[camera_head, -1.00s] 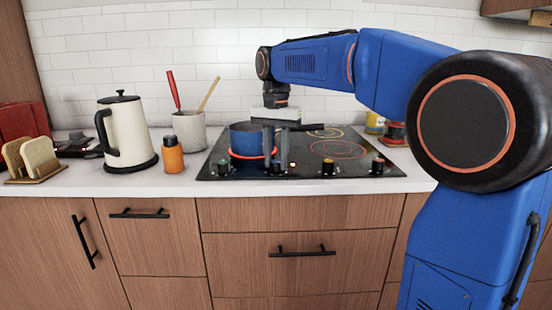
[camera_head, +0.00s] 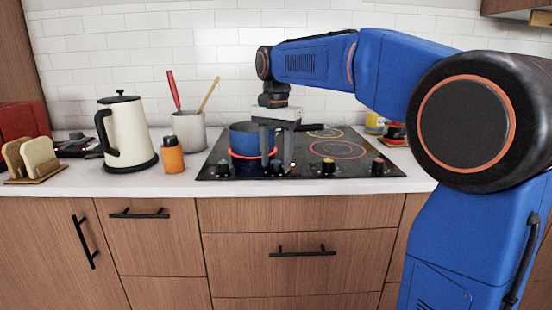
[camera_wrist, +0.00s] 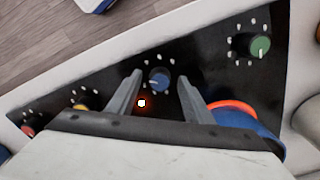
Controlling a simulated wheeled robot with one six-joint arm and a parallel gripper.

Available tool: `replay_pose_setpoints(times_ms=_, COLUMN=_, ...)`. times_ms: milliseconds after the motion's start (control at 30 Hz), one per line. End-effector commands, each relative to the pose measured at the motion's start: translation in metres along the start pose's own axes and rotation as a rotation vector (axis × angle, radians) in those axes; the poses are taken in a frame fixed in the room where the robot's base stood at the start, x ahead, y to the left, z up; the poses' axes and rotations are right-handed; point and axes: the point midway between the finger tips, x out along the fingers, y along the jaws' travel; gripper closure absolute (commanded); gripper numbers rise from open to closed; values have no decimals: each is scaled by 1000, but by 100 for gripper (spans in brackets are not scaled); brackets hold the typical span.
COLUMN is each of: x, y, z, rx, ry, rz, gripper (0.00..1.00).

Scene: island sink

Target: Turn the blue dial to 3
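The blue dial (camera_wrist: 159,78) sits on the black cooktop's front panel, with white tick marks around it. A pale mark shows on its lower-left part, but I cannot read the setting. It also shows in the head view (camera_head: 277,168), partly hidden by the fingers. My gripper (camera_wrist: 160,80) is open, with one finger on each side of the dial in the wrist view. I cannot tell whether the fingers touch it. In the head view my gripper (camera_head: 276,163) points down at the front edge of the cooktop.
A green dial (camera_wrist: 260,46) is on one side; yellow (camera_wrist: 81,105) and red (camera_wrist: 29,130) dials are on the other. A blue pot (camera_head: 243,138) stands on a glowing burner close behind my gripper.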

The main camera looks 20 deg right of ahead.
Motion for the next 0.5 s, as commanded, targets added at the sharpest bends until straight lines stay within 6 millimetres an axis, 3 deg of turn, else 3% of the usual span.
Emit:
replay_pose_setpoints(times_ms=300, x=-2, y=0, z=0, rx=0, ry=0, rz=0, gripper=54)
replay_pose_setpoints(times_ms=500, x=-25, y=-1, z=0, rx=0, ry=1, rz=-2, gripper=54)
